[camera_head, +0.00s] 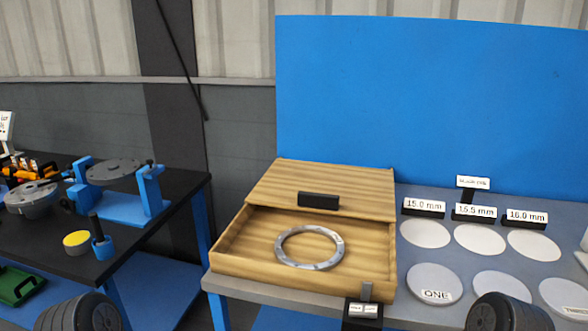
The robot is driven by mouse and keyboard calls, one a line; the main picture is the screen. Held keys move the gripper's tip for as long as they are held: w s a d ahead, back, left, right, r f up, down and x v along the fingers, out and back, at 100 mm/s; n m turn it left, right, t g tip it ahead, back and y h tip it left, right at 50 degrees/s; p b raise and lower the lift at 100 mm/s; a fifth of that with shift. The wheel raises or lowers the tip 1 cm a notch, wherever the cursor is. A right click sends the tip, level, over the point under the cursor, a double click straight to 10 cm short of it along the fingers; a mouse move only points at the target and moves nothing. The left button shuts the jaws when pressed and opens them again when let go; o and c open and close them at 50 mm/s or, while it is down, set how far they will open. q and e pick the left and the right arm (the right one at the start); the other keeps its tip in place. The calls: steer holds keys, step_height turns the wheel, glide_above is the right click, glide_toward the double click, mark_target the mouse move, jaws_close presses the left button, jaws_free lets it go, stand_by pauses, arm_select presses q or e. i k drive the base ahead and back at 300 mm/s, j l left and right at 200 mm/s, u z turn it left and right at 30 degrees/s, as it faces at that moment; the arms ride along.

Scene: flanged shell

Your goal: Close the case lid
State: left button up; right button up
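The wooden case (305,278) stands on the grey table with its front part open. Its wooden lid (325,178) lies over the back part, with a black handle block (318,201) near the lid's front edge. I cannot tell whether the lid slides or is hinged. A grey metal ring (338,252) lies flat inside the open part. Two dark ribbed parts, probably of my arms, show at the bottom left and bottom right edges. Neither gripper's fingers can be seen.
Round pale discs (480,239) and size labels (424,206) lie right of the case. A black table (185,197) with blue fixtures is at the left. A blue panel (430,95) rises behind.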

mark_target(356, 192)
steer(key=i+j+u, duration=0.35)
steer(key=j, duration=0.2)
steer(key=i+j+u, duration=0.3)
steer(key=i+j, duration=0.15)
steer(key=i, duration=0.05)
